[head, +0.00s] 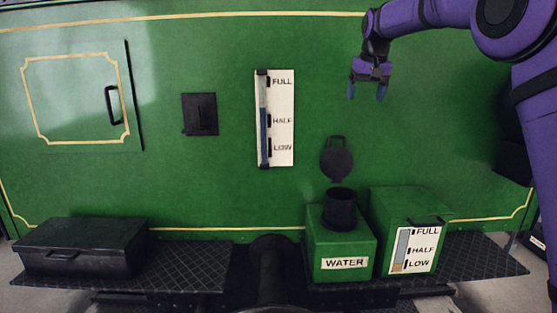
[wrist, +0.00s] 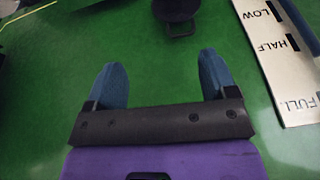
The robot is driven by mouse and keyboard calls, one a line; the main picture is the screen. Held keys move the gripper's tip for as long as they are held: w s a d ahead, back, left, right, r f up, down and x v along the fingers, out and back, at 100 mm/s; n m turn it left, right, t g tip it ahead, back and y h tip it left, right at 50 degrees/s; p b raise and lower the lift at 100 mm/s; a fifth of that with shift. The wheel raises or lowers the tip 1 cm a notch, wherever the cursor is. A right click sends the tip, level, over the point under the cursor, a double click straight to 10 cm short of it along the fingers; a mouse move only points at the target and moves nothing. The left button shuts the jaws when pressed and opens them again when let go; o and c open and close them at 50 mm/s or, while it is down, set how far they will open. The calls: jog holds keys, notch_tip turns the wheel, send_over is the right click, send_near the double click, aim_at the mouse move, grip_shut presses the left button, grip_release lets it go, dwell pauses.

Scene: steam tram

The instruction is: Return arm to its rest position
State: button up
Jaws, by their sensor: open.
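My purple arm reaches in from the upper right in the head view. My gripper (head: 367,92) hangs at its end in front of the green tram side (head: 215,50), with its blue fingers pointing down. In the wrist view my gripper (wrist: 160,85) shows two blue fingers spread apart with nothing between them. The fingers look apart from the round black lid (wrist: 178,8) at the top of that view. In the head view this lid (head: 337,160) is below and left of the gripper.
A FULL-HALF-LOW gauge (head: 284,120) is left of the gripper. Below stand a green WATER box (head: 325,268) with a black open-looking neck (head: 340,208) and another green gauge box (head: 400,205). A black chest (head: 85,245) sits far left on the running board (head: 190,270). A cabinet door (head: 75,100) is upper left.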

jog(key=s+d+r+t, duration=0.1)
jog(key=s+d, duration=0.1)
jog(key=s, duration=1)
jog(key=s+d+r, duration=0.1)
jog(key=s, duration=1.2)
jog(key=s+f, duration=0.6)
jog(key=s, duration=0.5)
jog(key=s+f, duration=0.7)
jog(key=s, duration=0.5)
jog(key=shift+s+f+t, duration=0.15)
jog(key=shift+f+t, duration=0.1)
jog(key=shift+t, duration=0.15)
jog(key=shift+d+f, duration=0.1)
jog(key=shift+d, duration=0.45)
